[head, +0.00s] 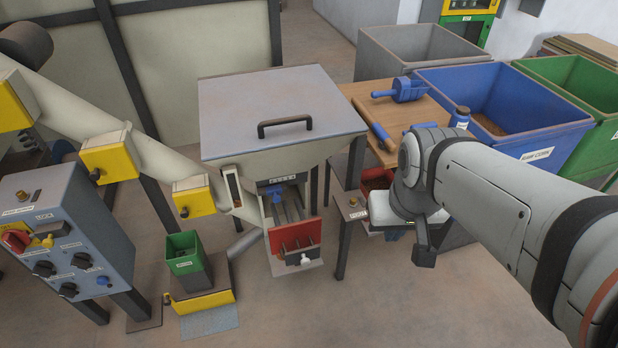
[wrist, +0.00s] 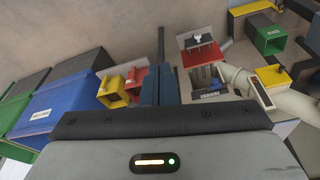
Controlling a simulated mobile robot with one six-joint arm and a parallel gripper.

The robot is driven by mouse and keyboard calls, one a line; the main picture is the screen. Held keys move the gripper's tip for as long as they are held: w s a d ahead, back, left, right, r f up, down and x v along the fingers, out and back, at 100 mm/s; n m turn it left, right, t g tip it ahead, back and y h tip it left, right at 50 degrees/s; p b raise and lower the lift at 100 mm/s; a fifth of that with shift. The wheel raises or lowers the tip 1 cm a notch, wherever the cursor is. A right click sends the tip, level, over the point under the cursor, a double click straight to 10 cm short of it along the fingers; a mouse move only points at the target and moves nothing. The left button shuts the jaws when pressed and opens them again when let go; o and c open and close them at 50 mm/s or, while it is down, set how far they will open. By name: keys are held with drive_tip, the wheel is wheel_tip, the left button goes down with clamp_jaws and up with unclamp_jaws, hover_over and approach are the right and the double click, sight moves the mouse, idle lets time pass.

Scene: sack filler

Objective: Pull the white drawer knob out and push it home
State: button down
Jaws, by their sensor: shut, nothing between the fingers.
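The white drawer knob (head: 306,259) sits on the front of a small dark drawer (head: 299,251), low under the grey hopper and in front of a red panel (head: 293,234). In the wrist view the knob (wrist: 196,41) shows upper right, near the red panel (wrist: 203,56). My gripper (head: 424,256) is to the right of the knob, apart from it, with its fingers pointing down. In the wrist view the gripper's fingers (wrist: 159,82) are together and empty. How far the drawer stands out is hard to tell.
The lidded hopper (head: 280,100) stands above the drawer on dark legs. A green bin (head: 184,252) on a yellow base is to the left. A wooden bench (head: 400,115) and blue crate (head: 540,140) are at the right. The floor in front of the drawer is clear.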

sight(304, 260)
drive_tip(key=w+d+f+n+t+h+b, duration=0.1)
drive_tip(key=w+d+f+n+t+b, duration=0.15)
drive_tip(key=w+f+n+b, duration=0.45)
drive_tip(key=w+d+f+n+t+b, duration=0.1)
drive_tip(key=w+f+n+t+b, duration=0.2)
drive_tip(key=w+f+b, duration=0.8)
drive_tip(key=s+a+f+n+g+y+b, duration=0.1)
drive_tip(key=s+a+f+n+y+b, duration=0.2)
drive_tip(key=f, duration=0.4)
drive_tip(key=s+a+f+n+g+y+b, duration=0.1)
drive_tip(key=a+f+n+y, duration=0.1)
drive_tip(key=a+f+n, duration=0.35)
drive_tip(key=s+a+f+n+g+y+b, duration=0.1)
drive_tip(key=s+a+f+g+y+b, duration=0.15)
drive_tip(key=f, duration=0.55)
drive_tip(key=w+a+f+b, duration=0.5)
drive_tip(key=w+f+b, duration=0.2)
drive_tip(key=w, duration=0.1)
drive_tip(key=shift+a+f+t, duration=0.35)
drive_tip(key=shift+t, duration=0.05)
drive_tip(key=shift+w, duration=0.1)
